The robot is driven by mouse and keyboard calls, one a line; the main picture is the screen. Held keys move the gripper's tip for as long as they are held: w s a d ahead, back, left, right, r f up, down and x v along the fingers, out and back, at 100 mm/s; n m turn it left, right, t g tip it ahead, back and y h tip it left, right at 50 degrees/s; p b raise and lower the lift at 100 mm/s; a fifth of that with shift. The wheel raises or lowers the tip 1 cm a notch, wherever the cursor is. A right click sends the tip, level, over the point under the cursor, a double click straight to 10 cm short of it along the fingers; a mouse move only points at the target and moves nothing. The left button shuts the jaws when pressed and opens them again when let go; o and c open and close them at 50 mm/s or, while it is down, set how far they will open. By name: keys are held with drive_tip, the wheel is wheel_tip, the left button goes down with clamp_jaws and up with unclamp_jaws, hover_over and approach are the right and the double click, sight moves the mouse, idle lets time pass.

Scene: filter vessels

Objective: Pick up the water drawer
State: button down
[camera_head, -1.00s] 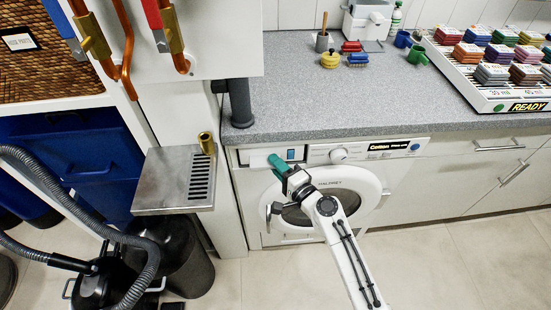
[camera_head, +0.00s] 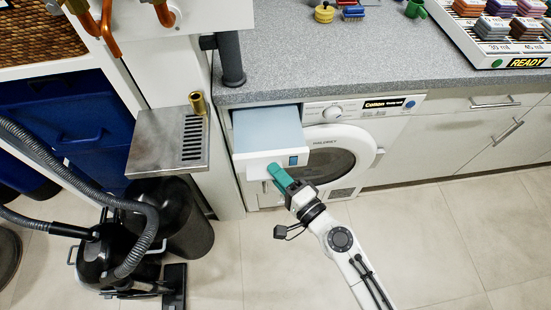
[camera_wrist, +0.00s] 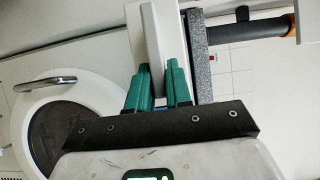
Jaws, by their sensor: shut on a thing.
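The water drawer (camera_head: 268,130) is a light blue-grey box with a white front, pulled far out of the upper left of the white machine (camera_head: 372,125). A small blue window shows at the right of its front. My gripper (camera_head: 278,176) has teal fingers and is at the lower edge of the drawer front. In the wrist view, the teal fingers (camera_wrist: 160,86) stand on both sides of the drawer's white front (camera_wrist: 156,40), shut on it. Whether the drawer's back end is still inside the machine is hidden by the counter edge.
A grey speckled counter (camera_head: 330,60) overhangs the machine. A metal drip shelf (camera_head: 160,150) with a brass cup (camera_head: 198,102) stands left of the drawer. A black vacuum cleaner (camera_head: 105,255) is at the lower left.

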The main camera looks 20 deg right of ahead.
drive_tip(key=s+a+b, duration=0.2)
drive_tip(key=s+b, duration=0.1)
drive_tip(key=s, duration=0.4)
drive_tip(key=s+a+b, duration=0.2)
drive_tip(key=s+b, duration=0.1)
drive_tip(key=s, duration=0.5)
drive_tip(key=shift+a, duration=0.4)
drive_tip(key=shift+r, duration=0.15)
drive_tip(key=s+a+r+p, duration=0.1)
drive_tip(key=s+r, duration=0.2)
drive_tip(key=r, duration=0.1)
drive_tip(key=shift+s+a+r+p, duration=0.2)
drive_tip(key=shift+s+r+p, duration=0.1)
drive_tip(key=shift+s+p, duration=0.1)
idle(0.3)
